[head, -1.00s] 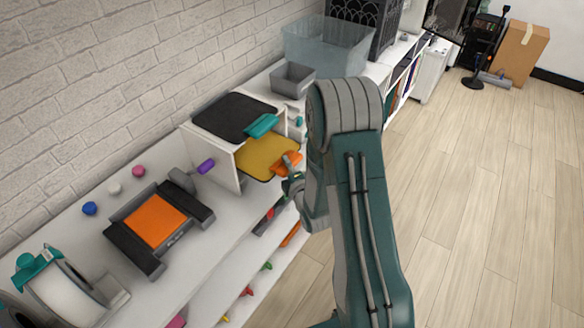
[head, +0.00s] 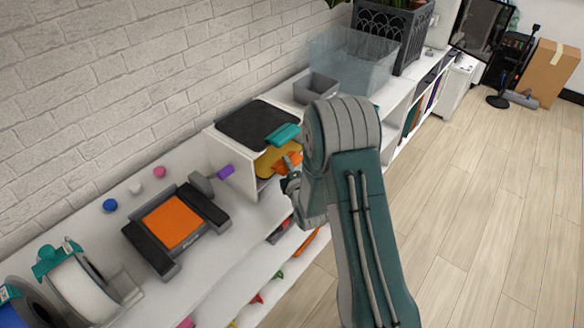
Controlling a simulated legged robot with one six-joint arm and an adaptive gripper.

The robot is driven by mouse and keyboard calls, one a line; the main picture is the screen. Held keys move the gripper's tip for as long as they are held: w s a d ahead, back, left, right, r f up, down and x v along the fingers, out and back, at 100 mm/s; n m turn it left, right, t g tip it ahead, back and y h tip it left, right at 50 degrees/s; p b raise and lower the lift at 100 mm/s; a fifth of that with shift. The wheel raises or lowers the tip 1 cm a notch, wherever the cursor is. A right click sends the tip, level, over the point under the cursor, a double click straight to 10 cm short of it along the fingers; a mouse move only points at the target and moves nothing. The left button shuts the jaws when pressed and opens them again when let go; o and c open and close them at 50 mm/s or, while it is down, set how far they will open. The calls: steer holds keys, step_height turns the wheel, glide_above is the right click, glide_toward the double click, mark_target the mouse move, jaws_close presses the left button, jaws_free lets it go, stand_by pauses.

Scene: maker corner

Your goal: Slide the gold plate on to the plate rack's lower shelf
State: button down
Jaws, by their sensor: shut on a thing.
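The gold plate (head: 266,164) is in the head view, mostly under the rack's upper shelf, with its front part showing at the opening. Its orange handle (head: 283,164) sticks out towards my arm. My gripper (head: 290,172) is shut on the handle and partly hidden by my own arm. The white plate rack (head: 236,165) stands on the bench, and a black plate (head: 255,125) with a teal handle (head: 284,134) lies on top of it. The shelf inside is mostly hidden, so I cannot tell whether the gold plate touches it.
A grey bin (head: 316,88) and a clear tub (head: 352,60) stand behind the rack. A purple-handled tool (head: 224,172) is close to its left side. A black device with an orange bed (head: 172,221) is nearer on the bench.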

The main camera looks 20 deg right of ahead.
steer(key=shift+w+a, duration=0.4)
steer(key=shift+w, duration=0.15)
steer(key=shift+f, duration=1.2)
steer(key=shift+c, duration=2.2)
jaws_free()
steer(key=o, duration=0.4)
steer(key=shift+f, duration=0.1)
steer(key=shift+o, duration=0.2)
steer(key=shift+f, duration=0.6)
